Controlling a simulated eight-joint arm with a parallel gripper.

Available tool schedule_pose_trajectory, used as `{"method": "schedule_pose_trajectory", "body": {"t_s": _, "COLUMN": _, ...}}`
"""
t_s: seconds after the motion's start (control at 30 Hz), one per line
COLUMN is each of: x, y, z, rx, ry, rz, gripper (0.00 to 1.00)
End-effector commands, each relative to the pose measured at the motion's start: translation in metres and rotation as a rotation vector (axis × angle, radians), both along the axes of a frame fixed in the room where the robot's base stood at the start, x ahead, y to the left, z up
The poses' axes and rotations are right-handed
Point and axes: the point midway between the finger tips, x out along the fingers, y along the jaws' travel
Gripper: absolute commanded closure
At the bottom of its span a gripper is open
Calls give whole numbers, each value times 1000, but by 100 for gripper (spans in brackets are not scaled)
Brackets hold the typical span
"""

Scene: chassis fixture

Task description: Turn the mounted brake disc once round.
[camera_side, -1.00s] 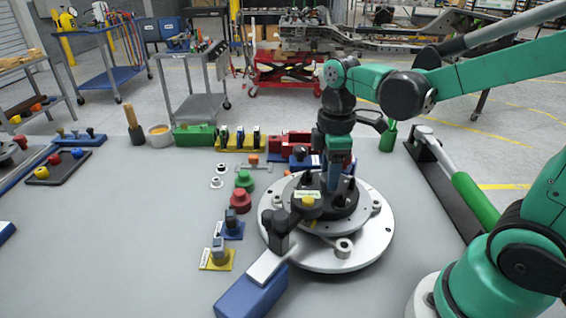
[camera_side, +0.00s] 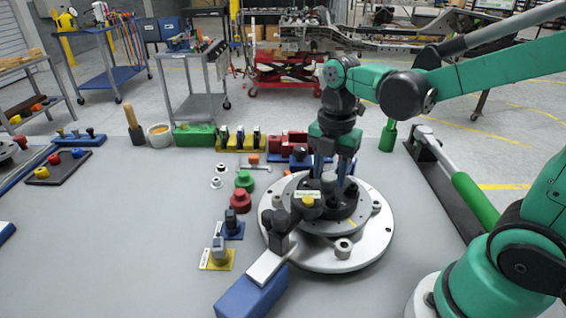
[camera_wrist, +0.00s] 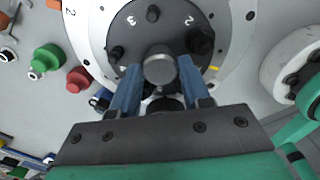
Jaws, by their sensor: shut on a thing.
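The brake disc (camera_side: 328,228) is a grey round plate with a black hub, dark studs and a small yellow mark. It sits flat on a wider pale round base (camera_side: 300,260). My gripper (camera_side: 335,172) points down over the hub. In the wrist view, my gripper's blue fingers (camera_wrist: 158,72) stand either side of a round grey-topped centre piece (camera_wrist: 158,68) and appear to hold it. Studs and numbers show around it on the hub face. The lower part of the grip is hidden by the fingers.
A black-and-blue clamp arm (camera_side: 256,290) reaches to the base's near left side. Red (camera_side: 240,201) and green (camera_side: 244,181) knobs stand left of the disc. A long green-handled lever (camera_side: 474,199) lies to the right. The table's left middle is clear.

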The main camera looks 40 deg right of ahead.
Motion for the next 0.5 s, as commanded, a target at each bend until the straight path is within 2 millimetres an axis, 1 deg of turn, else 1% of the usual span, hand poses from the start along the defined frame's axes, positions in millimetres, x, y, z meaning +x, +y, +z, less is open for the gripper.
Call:
{"method": "schedule_pose_trajectory", "body": {"t_s": 0.07, "x": 0, "y": 0, "z": 0, "rx": 0, "ry": 0, "rz": 55, "gripper": 100}}
{"method": "schedule_pose_trajectory", "body": {"t_s": 0.2, "x": 0, "y": 0, "z": 0, "rx": 0, "ry": 0, "rz": 226, "gripper": 100}}
{"method": "schedule_pose_trajectory", "body": {"t_s": 0.37, "x": 0, "y": 0, "z": 0, "rx": 0, "ry": -1, "rz": 346, "gripper": 100}}
{"method": "schedule_pose_trajectory", "body": {"t_s": 0.5, "x": 0, "y": 0, "z": 0, "rx": 0, "ry": -1, "rz": 515, "gripper": 100}}
